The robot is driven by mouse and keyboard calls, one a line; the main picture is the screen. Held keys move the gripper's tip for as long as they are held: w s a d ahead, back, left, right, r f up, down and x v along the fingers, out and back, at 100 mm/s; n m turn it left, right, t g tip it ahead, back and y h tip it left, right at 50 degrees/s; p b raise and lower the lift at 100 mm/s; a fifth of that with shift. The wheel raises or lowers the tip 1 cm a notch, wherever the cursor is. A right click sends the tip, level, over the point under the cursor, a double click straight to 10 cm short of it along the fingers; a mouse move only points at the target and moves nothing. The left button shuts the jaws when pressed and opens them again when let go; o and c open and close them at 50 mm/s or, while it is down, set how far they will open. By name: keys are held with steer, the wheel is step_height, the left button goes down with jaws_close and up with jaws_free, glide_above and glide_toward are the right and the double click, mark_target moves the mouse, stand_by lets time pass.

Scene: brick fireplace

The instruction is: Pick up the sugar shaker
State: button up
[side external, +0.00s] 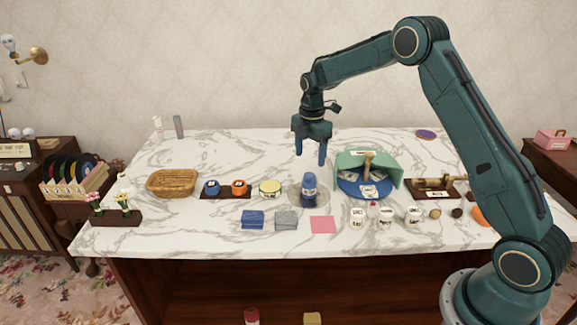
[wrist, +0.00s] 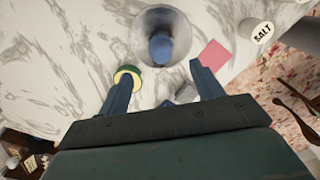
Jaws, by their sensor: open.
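Several white labelled shakers stand in a row right of centre on the marble counter in the side view: a left one (side external: 357,217), a middle one (side external: 386,218) and a right one (side external: 413,215). Their labels are too small there to tell which is the sugar shaker. In the wrist view one white shaker (wrist: 262,32) at the upper right reads SALT; no sugar label is readable. My gripper (side external: 310,155) is open and empty, pointing down above the counter, left of and behind the shakers. Its fingers (wrist: 162,85) also show in the wrist view.
A pink square (side external: 323,225) and folded cloths (side external: 253,220) lie in front. A basket (side external: 172,182) is left.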

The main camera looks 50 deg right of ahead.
mark_target(309, 184)
steer(key=shift+f, duration=3.15)
steer(key=shift+s+f, duration=0.1)
steer(key=shift+f, duration=2.45)
steer(key=c, duration=1.2)
steer(key=shift+o, duration=0.2)
steer(key=shift+r, duration=0.1)
step_height(309, 184, up, 20)
